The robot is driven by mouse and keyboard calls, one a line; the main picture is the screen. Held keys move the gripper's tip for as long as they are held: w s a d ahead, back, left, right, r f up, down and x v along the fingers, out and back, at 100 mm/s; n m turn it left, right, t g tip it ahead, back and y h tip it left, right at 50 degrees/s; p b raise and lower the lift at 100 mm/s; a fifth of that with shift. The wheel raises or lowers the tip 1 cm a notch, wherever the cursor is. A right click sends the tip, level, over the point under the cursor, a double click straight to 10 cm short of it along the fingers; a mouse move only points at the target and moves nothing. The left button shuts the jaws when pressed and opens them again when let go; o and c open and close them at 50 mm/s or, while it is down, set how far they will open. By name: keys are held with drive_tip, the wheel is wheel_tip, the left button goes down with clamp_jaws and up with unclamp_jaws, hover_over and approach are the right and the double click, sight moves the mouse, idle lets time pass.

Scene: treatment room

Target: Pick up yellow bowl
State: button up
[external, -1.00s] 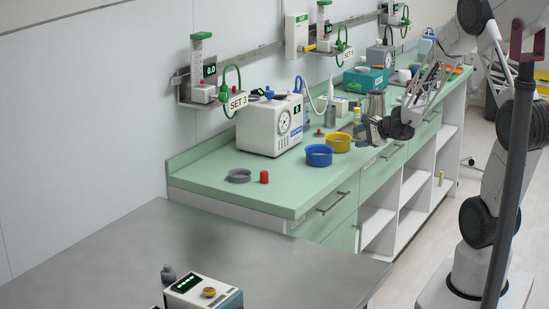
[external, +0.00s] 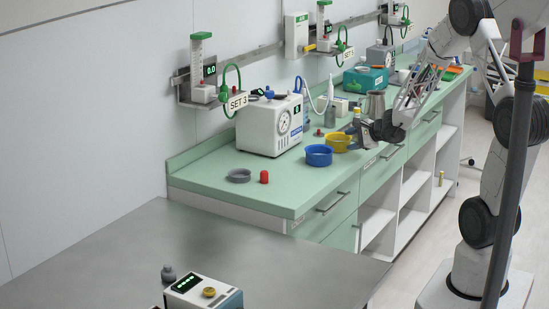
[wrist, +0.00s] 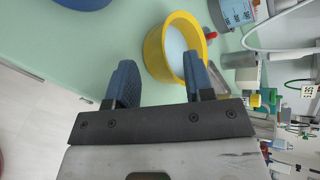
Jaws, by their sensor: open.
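The yellow bowl (external: 338,142) stands upright on the green counter, just right of and behind the blue bowl (external: 319,155). In the wrist view the yellow bowl (wrist: 166,48) lies ahead of the fingers, and its near right rim is close to the right finger. Its inside looks pale and empty. My gripper (wrist: 163,84) is open with nothing between the fingers. In the external view my gripper (external: 357,138) is just right of the yellow bowl, low over the counter edge. I cannot tell whether a finger touches the rim.
A metal jug (external: 375,104) stands behind my gripper. A white pump unit (external: 270,127) with a gauge is left of the bowls. A grey dish (external: 239,175) and a red cap (external: 264,177) lie on the clear front part of the counter (external: 290,195).

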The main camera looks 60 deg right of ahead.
sight(339, 143)
drive_tip(key=shift+x, duration=2.05)
drive_tip(key=shift+c, duration=0.2)
clamp_jaws()
